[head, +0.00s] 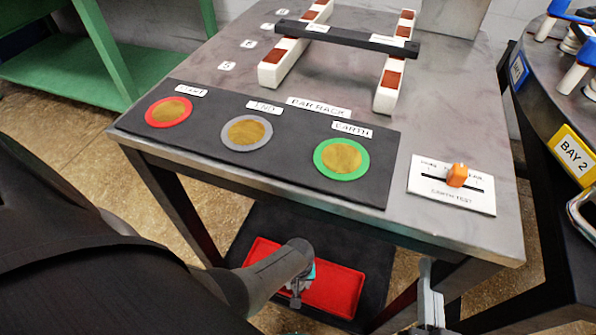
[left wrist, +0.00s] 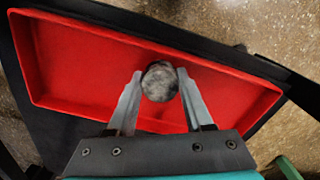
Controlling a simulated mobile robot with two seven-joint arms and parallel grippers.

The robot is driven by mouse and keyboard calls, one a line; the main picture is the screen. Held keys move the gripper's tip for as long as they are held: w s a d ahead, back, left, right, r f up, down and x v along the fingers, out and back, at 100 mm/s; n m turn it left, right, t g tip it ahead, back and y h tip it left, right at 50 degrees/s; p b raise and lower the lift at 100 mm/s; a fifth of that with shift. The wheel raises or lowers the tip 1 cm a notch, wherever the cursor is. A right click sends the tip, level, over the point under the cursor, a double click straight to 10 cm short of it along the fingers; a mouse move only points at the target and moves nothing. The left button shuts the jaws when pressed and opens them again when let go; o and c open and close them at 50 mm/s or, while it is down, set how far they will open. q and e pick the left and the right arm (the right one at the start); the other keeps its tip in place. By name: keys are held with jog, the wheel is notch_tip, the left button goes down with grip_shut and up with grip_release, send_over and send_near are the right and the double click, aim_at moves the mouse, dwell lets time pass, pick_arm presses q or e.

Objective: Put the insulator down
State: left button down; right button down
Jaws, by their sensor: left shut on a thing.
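My left gripper (left wrist: 160,82) is shut on the insulator (left wrist: 158,84), which shows in the left wrist view as a mottled grey round piece seen end-on between the fingertips. Behind it is the red tray (left wrist: 75,65); whether the insulator touches the tray floor I cannot tell. In the head view my left gripper (head: 299,287) is over the red tray (head: 340,288), low beneath the bench, and the arm hides part of it. My right gripper (head: 431,303) is at the bottom, right of the tray, and its jaw opening is unclear.
The grey bench (head: 450,120) stands above the tray. It carries a dark panel with three ringed discs (head: 341,159), a slider box (head: 452,187) with an orange knob, and white rails (head: 391,80) under a dark bar. A dark BAY 2 table (head: 530,120) stands right.

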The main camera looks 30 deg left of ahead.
pick_arm(q)
jog(key=shift+f, duration=0.15)
jog(key=shift+c, duration=1.5)
grip_release()
